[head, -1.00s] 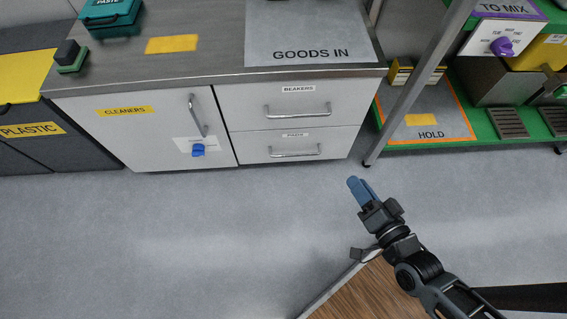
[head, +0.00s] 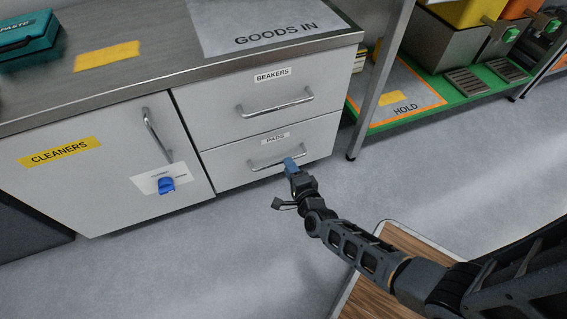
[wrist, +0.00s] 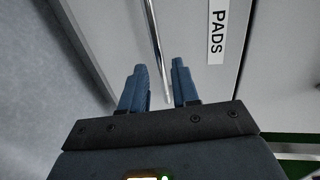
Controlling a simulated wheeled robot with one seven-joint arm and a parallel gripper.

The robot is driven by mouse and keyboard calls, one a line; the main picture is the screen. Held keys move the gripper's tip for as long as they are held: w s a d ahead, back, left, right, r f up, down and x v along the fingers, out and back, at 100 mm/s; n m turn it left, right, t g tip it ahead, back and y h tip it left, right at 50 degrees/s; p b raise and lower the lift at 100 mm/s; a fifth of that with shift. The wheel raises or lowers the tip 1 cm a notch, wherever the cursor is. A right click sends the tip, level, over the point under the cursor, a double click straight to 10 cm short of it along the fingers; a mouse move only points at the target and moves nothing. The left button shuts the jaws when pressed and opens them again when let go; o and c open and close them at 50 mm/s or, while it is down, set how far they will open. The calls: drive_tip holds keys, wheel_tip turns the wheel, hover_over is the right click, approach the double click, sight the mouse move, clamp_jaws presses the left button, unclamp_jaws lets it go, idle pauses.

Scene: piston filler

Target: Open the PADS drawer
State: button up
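The PADS drawer (head: 235,165) is the lower of two white drawers in the cabinet, and its front looks flush and closed. Its metal bar handle (head: 262,162) runs across the front below the PADS label (head: 275,139). My gripper (head: 290,163) is at the right end of this handle. In the wrist view my gripper (wrist: 160,75) is open, its two blue fingers apart. The handle (wrist: 155,40) runs into the gap between them, with the label (wrist: 217,32) to the right. I cannot tell how deep the bar sits between the fingers, and nothing is gripped.
The BEKERS-style upper drawer, labelled BEAKERS (head: 272,75), has its own handle (head: 278,104) just above. A rack leg (head: 378,85) stands right of the drawers.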

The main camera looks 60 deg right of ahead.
drive_tip(key=shift+b+x, duration=0.8)
drive_tip(key=shift+x, duration=1.4)
clamp_jaws()
